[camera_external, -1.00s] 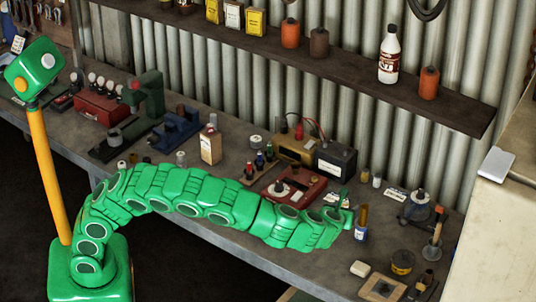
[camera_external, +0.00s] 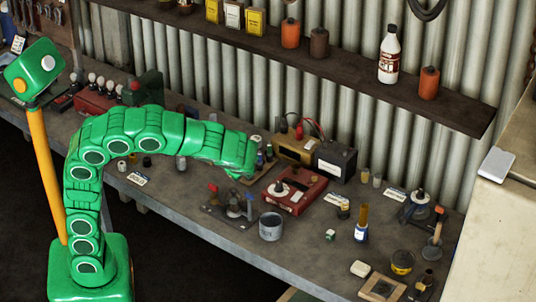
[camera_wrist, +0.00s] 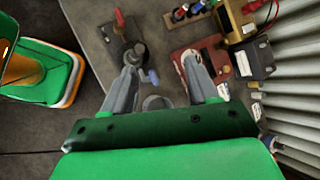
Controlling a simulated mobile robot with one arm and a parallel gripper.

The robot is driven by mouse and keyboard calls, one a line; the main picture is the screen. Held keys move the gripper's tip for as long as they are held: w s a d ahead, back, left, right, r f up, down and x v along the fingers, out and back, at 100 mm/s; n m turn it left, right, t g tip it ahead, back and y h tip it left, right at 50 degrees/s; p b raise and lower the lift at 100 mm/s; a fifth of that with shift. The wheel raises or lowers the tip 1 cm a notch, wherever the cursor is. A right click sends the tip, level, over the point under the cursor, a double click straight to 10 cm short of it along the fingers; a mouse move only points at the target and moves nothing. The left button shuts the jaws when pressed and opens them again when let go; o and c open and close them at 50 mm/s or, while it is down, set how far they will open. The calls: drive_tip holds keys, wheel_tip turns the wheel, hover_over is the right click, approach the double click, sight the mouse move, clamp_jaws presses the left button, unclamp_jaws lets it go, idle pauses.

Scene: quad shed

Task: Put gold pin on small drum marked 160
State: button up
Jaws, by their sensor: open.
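My gripper (camera_wrist: 160,66) is open and empty in the wrist view, its two grey fingers spread above the bench. In the external view the end of my arm (camera_external: 237,157) hangs left of the red box, and the fingers are mostly hidden. I cannot pick out the gold pin for sure. Small drum-like pieces stand near the white cards: a dark one (camera_external: 343,211) with a gold-coloured band, two pale ones (camera_external: 377,180) at the back, and several (camera_external: 122,165) at the left. The marks are too small to read, so I cannot tell which is 160.
A grey can (camera_external: 271,227) and a dark fixture with a red knob (camera_external: 228,206) stand near the front edge. The red box (camera_external: 293,190), black battery-like box (camera_external: 335,160) and a yellow-topped blue bottle (camera_external: 361,224) stand to the right.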

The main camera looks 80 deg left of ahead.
drive_tip(key=s+d+f+n+h, duration=0.1)
drive_tip(key=s+d+n+h, duration=0.1)
drive_tip(key=s, duration=0.9)
drive_tip(key=s+d+f+n+g+h, duration=0.1)
drive_tip(key=s+d+n, duration=0.4)
drive_tip(key=s, duration=0.6)
drive_tip(key=s+d+f+n+g+h, duration=0.1)
drive_tip(key=s+d+f+n+h, duration=0.2)
drive_tip(key=s, duration=0.9)
drive_tip(key=shift+d+n+h, duration=0.4)
drive_tip(key=shift+h, duration=0.7)
